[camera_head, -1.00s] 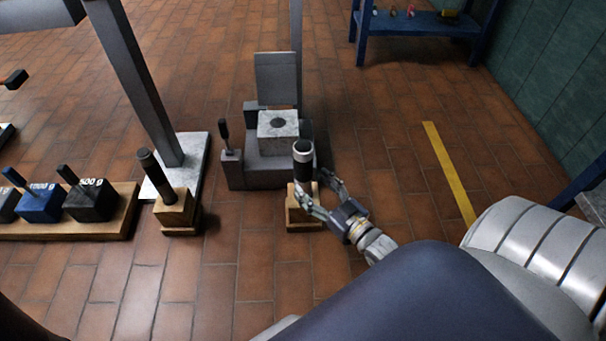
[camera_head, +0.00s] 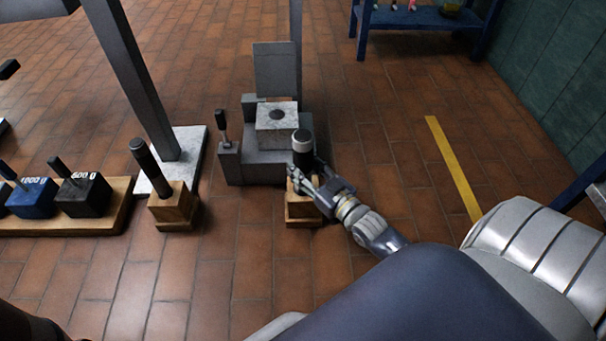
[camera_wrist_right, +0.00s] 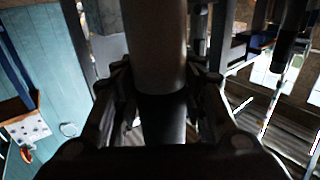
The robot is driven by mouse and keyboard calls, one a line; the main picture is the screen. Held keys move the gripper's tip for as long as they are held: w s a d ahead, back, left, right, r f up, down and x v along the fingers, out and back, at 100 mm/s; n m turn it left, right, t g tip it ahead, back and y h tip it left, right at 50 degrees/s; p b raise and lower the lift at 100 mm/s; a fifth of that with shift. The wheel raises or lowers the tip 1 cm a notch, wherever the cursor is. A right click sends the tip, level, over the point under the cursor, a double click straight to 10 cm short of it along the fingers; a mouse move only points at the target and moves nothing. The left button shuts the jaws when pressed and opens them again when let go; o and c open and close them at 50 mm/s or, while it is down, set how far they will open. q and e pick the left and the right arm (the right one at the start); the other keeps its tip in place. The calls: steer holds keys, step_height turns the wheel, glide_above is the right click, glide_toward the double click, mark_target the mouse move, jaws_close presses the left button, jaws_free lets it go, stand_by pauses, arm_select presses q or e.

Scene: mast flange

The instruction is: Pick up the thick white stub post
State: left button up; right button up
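The thick stub post (camera_head: 303,150) stands upright in a small wooden block (camera_head: 304,212) on the floor. In the head view it looks dark, with a pale band near its top. In the right wrist view the post (camera_wrist_right: 155,45) has a thick pale grey part and a black part. My right gripper (camera_head: 309,178) is at the post's lower part, just above the block, with a finger on each side. The right wrist view also shows the fingers (camera_wrist_right: 163,85) on both sides of the post. Whether they press on it is unclear. My left gripper is not in view.
A thinner dark post (camera_head: 149,166) stands in another wooden block (camera_head: 173,206) to the left. Labelled weights, blue (camera_head: 32,197) and black (camera_head: 83,195), sit on a wooden board. A grey fixture with a pale block (camera_head: 277,124) stands just behind the stub post.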

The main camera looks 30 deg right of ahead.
steer(key=c, duration=0.4)
steer(key=shift+o, duration=0.2)
steer(key=shift+r, duration=0.15)
